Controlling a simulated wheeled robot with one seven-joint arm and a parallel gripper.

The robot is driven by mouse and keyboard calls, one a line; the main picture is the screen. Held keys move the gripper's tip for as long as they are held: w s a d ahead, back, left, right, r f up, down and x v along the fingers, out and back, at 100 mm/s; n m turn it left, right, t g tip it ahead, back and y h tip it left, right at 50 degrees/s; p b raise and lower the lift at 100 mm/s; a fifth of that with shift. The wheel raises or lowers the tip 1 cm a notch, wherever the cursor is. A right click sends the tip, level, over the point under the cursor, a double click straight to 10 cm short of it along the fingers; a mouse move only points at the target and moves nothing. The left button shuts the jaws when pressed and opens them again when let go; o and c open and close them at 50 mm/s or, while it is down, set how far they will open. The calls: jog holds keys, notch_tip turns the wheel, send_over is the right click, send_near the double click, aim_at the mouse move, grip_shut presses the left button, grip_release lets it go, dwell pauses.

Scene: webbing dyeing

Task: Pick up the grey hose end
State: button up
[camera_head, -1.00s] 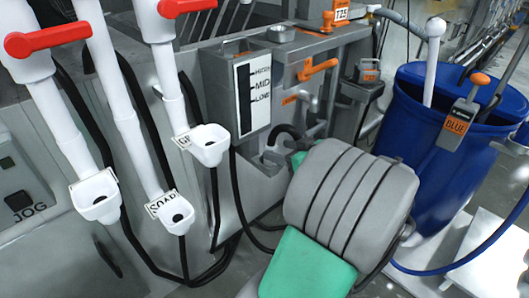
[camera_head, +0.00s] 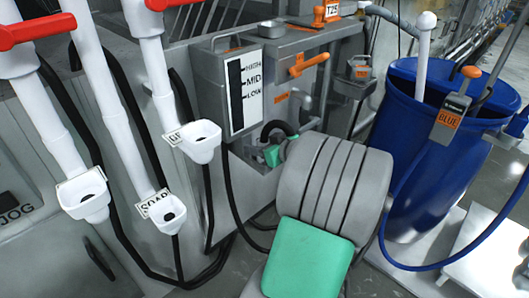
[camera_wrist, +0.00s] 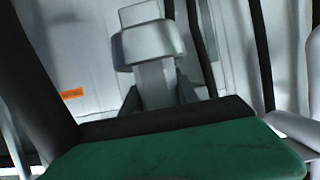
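My gripper is mostly hidden behind my grey arm in the head view; a small green part (camera_head: 272,155) of it shows by the machine front. In the wrist view a dark green and black part of my gripper (camera_wrist: 175,140) fills the bottom. I cannot tell how far apart the fingers are. A grey fitting with a wide collar and narrower stem (camera_wrist: 150,45) stands just beyond it, perhaps the grey hose end or its holder. In the head view a black hose (camera_head: 277,126) loops beside the green part. Its end is hard to make out there.
A grey tank with a level gauge (camera_head: 243,92) and an orange-handled valve (camera_head: 310,64) stand behind. A blue barrel (camera_head: 425,150) with a BLUE tag is at right. White funnels, including one tagged SOAP (camera_head: 165,213), and black hoses crowd the left.

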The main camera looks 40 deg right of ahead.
grip_shut()
jog(key=shift+r, duration=0.15)
